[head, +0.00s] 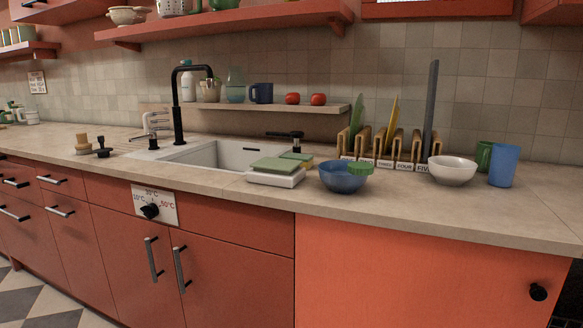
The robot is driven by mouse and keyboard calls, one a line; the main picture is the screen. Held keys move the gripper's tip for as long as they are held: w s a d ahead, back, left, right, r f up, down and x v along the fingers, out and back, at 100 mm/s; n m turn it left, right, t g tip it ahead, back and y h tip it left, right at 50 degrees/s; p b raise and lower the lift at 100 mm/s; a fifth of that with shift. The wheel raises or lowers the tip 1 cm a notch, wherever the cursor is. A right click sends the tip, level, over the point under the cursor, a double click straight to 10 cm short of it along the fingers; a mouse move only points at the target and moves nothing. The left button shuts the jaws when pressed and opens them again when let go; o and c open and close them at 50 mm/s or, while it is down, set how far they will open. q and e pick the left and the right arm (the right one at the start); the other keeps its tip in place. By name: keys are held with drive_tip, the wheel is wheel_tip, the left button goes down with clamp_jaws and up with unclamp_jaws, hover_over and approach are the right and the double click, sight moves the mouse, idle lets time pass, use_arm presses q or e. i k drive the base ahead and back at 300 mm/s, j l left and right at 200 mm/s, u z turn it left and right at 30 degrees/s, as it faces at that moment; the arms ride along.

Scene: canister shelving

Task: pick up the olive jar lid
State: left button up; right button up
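I cannot pick out an olive jar lid for certain. A small green ridged round piece (361,169) rests at the right rim of the blue bowl (341,182) on the counter; I cannot tell whether it is a lid. Several canisters (14,36) with green and yellowish tones stand on the shelf at the far left, too small to make out their lids. Neither of my grippers is in view.
The counter (500,212) runs across the view, with a sink (222,156) and black tap (178,105). A slotted wooden rack (400,150), white bowl (452,170) and blue cup (504,166) stand at right. Counter front right is clear. Red cabinets are below.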

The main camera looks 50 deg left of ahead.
sight(360, 169)
drive_tip(key=i+u, duration=0.25)
drive_tip(key=u, duration=0.2)
drive_tip(key=i+u, duration=0.25)
drive_tip(key=u, duration=0.2)
drive_tip(key=i+u, duration=0.25)
drive_tip(key=u, duration=0.2)
drive_tip(key=j+z, duration=0.1)
drive_tip(key=j, duration=0.65)
